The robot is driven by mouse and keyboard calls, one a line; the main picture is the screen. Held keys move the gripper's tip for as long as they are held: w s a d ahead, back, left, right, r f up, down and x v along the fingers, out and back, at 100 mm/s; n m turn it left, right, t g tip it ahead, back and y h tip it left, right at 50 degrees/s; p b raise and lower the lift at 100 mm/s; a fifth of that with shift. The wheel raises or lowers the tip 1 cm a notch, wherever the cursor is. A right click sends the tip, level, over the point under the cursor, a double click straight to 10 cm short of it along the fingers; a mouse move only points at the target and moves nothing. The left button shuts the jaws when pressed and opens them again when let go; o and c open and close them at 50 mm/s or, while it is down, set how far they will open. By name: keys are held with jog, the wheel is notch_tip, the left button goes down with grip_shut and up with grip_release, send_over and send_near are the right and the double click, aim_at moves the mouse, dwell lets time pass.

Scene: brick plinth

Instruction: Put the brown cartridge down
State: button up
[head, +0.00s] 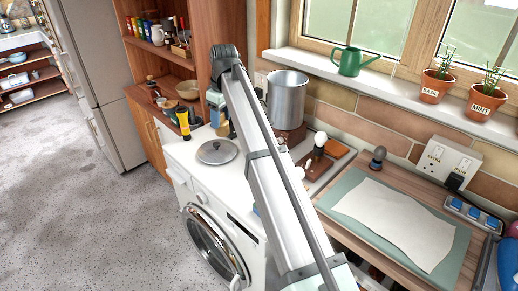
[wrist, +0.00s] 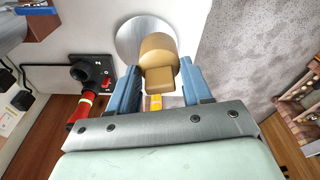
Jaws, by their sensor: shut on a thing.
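The brown cartridge (wrist: 158,52) is a tan, rounded block between the two blue fingers of my gripper (wrist: 158,70) in the wrist view. My gripper is shut on it. Behind the cartridge in that view is a round silver lid (wrist: 128,38) on a white surface. In the head view the lid (head: 217,151) lies on the white washing machine top. My arm hides most of the gripper there; a small tan patch (head: 224,129) shows below the pale green wrist part, above the machine's back area. Whether the cartridge touches anything beneath is hidden.
A tall metal pot (head: 287,98) stands behind my arm. In the wrist view a black fixture with a red handle (wrist: 80,104) is at left. The white machine top (head: 205,175) is bare in front of the lid.

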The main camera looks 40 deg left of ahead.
jog(key=s+d+f+m, duration=0.1)
jog(key=s+d+f, duration=0.3)
jog(key=d+f, duration=0.15)
jog(key=shift+m, duration=0.9)
jog(key=shift+w+d+f, duration=0.1)
jog(key=shift+d+f, duration=0.05)
jog(key=shift+f, duration=2.1)
jog(key=shift+w+d+f, duration=0.1)
jog(key=shift+f, duration=2.15)
jog(key=shift+f, duration=0.1)
jog(key=o, duration=1.1)
jog(key=r, duration=0.4)
jog(key=d+r, duration=0.1)
jog(key=r, duration=0.7)
jog(key=shift+d, duration=0.4)
